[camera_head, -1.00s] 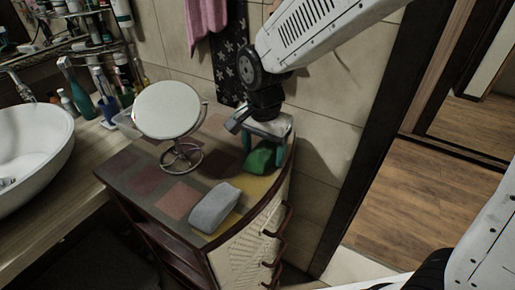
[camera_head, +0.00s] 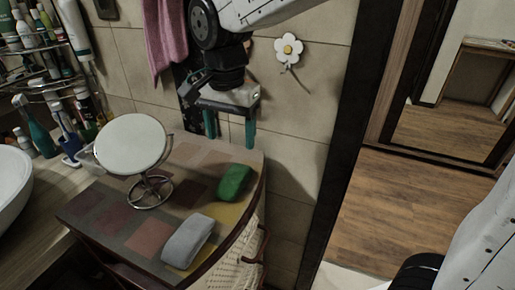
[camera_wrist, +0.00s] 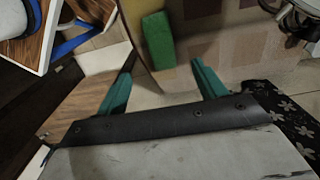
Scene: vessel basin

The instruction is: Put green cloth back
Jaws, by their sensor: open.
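The green cloth (camera_head: 234,182) is a folded block lying on the cabinet top, near its right back edge, on a yellowish patch. It also shows in the wrist view (camera_wrist: 158,40), ahead of and between the fingers. My gripper (camera_head: 231,130) is open and empty above the back of the cabinet top, raised clear of the cloth. Its two teal fingers point down; they show apart in the wrist view (camera_wrist: 160,82). A grey cloth (camera_head: 188,241) lies in front of the green one on the cabinet top (camera_head: 110,215), apart from it.
A round mirror (camera_head: 131,144) on a metal stand is left of the cloths. Bottles and a toothbrush cup (camera_head: 72,147) stand further left, by the white basin (camera_head: 12,185). A pink towel (camera_head: 168,40) and a white flower hook (camera_head: 288,48) are on the wall behind.

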